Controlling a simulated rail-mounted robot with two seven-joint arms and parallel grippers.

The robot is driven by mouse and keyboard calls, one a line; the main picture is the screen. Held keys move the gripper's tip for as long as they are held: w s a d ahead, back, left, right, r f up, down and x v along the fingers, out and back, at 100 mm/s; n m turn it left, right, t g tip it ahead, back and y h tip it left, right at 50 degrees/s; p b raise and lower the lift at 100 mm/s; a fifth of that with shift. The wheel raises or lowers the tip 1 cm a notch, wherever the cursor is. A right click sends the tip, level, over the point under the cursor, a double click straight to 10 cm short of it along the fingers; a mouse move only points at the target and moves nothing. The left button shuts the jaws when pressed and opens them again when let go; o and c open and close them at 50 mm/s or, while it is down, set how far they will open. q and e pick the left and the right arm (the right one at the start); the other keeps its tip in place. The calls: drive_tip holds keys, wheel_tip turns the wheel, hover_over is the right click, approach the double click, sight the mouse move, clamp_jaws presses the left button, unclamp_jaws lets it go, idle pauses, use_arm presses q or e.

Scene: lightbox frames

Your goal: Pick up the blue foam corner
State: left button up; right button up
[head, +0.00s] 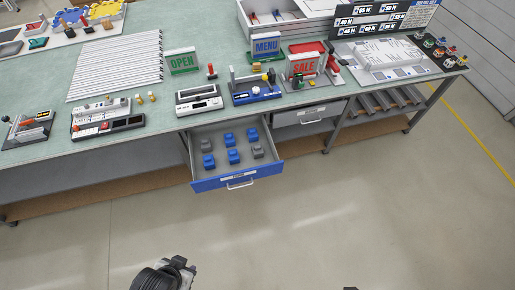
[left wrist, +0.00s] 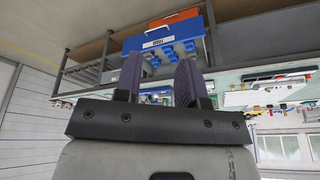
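Several blue foam corners stand in an open drawer, such as one at the front left (head: 209,161) and one at the back right (head: 252,134). Two grey foam corners (head: 257,151) stand among them. The drawer (head: 238,181) has a blue front with a label and a pale handle. My left gripper (head: 180,265) is low in the head view, well in front of the drawer and apart from it. In the left wrist view its two fingers (left wrist: 160,60) are spread with nothing between them. Only a dark sliver, perhaps my right gripper, shows at the bottom edge.
The green-topped workbench (head: 125,150) carries signs, strips and tools. A second grey drawer (head: 309,116) beside the open one is closed. Rails fill a lower rack (head: 385,103) at right. The floor (head: 330,220) before the bench is clear.

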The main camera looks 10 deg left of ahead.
idle(0.4)
use_arm(q)
drive_tip(key=o, duration=0.7)
drive_tip(key=shift+d, duration=0.15)
drive_tip(key=shift+c, duration=0.2)
